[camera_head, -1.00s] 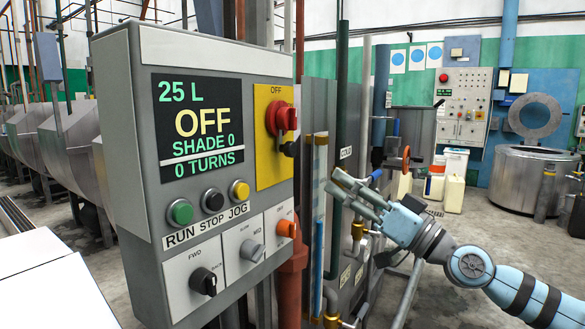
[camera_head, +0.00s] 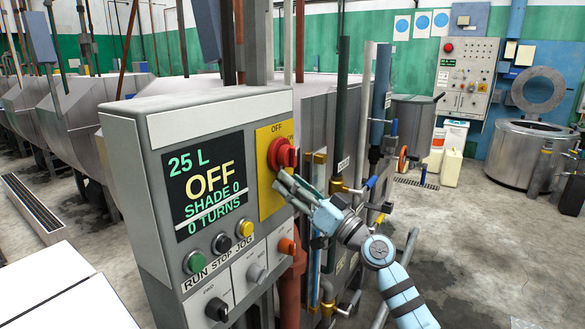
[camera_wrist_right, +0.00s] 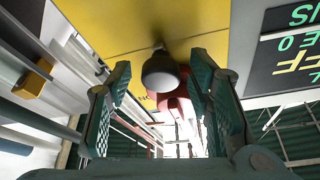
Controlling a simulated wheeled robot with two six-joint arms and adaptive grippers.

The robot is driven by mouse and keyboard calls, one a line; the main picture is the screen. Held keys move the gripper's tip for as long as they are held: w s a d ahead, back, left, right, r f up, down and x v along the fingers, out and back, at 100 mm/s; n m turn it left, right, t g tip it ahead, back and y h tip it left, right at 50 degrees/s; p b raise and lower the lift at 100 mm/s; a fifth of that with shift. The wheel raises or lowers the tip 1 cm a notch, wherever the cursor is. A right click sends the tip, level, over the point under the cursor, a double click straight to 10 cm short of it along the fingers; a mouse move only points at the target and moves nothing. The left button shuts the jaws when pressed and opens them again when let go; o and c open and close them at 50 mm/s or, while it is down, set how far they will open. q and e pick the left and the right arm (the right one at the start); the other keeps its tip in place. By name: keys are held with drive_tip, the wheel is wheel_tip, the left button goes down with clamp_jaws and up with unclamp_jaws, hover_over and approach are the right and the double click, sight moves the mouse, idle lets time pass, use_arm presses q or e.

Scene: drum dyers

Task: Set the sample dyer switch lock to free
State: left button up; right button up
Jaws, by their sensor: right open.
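The grey control box (camera_head: 150,180) has a yellow plate (camera_head: 269,203) with a red rotary switch (camera_head: 281,153), under the word OFF. In the right wrist view, the dark rounded switch lock (camera_wrist_right: 160,72) sticks out from the yellow plate (camera_wrist_right: 100,22), with the red switch (camera_wrist_right: 172,104) beyond it. My right gripper (camera_head: 281,183) is at the plate, just below the red switch. Its open fingers (camera_wrist_right: 158,85) stand on either side of the lock, with gaps visible. In the head view the gripper hides the lock. My left gripper is out of view.
The display (camera_head: 205,185) reads 25 L, OFF, SHADE 0, 0 TURNS. Pipes and valves (camera_head: 320,200) stand right of the box. Open floor (camera_head: 470,240) lies further right.

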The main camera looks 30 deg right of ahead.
drive_tip(key=shift+w+a+r, duration=0.1)
drive_tip(key=shift+w+a, duration=0.05)
drive_tip(key=shift+w, duration=0.15)
drive_tip(key=shift+s, duration=0.1)
clamp_jaws()
wheel_tip(320, 180, down, 3)
drive_tip(key=b, duration=0.4)
drive_tip(key=shift+r, duration=0.25)
unclamp_jaws()
